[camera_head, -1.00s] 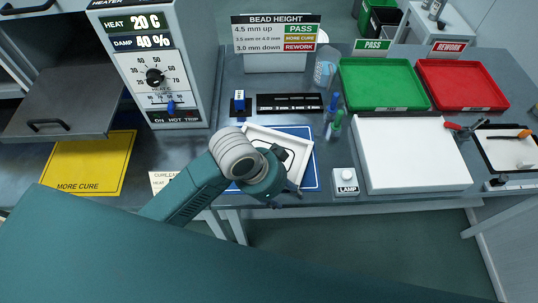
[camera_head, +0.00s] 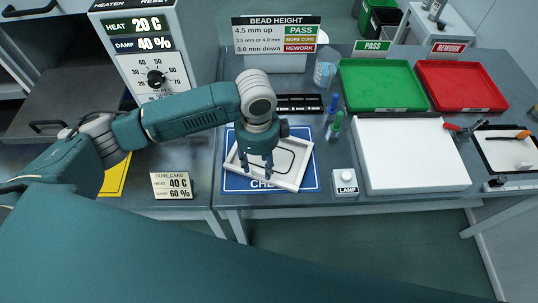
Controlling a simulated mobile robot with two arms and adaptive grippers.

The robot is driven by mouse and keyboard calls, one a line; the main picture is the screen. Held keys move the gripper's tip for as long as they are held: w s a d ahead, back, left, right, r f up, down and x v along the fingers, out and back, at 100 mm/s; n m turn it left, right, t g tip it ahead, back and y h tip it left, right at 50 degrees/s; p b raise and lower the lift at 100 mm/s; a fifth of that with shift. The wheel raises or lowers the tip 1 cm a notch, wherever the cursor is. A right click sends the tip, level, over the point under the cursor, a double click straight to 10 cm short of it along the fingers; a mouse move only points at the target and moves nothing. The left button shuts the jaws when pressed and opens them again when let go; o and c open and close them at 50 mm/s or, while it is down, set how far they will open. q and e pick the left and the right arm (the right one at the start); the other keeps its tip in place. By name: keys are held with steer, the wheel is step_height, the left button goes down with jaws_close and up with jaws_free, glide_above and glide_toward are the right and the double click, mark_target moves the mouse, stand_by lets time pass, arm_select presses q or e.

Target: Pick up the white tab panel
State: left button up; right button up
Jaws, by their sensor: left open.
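The white tab panel (camera_head: 290,172) is a pale tray-like piece with a raised rim and a dark curved line on its face. It lies slightly turned on the blue mat (camera_head: 230,182) marked with partly hidden lettering. My left gripper (camera_head: 256,168) points down over the panel's left part, its two fingers apart and nothing visible between them. Whether the fingertips touch the panel I cannot tell. The gripper and wrist hide the panel's upper left part. My right gripper is not in view.
A lamp button box (camera_head: 345,183) stands right of the mat, and green and blue bottles (camera_head: 334,125) stand behind it. A large white board (camera_head: 412,155), a green tray (camera_head: 383,84) and a red tray (camera_head: 461,85) fill the right. A cure card (camera_head: 171,186) stands left.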

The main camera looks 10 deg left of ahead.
mark_target(259, 172)
arm_select(q)
steer(key=shift+f+p, duration=0.3)
steer(key=shift+f, duration=0.3)
step_height(259, 172, down, 4)
steer(key=shift+s+a+r+p, duration=0.1)
steer(key=shift+s+r+p, duration=0.05)
steer(key=shift+p, duration=0.4)
steer(key=shift+f, duration=0.35)
steer(key=shift+c, duration=0.5)
jaws_close()
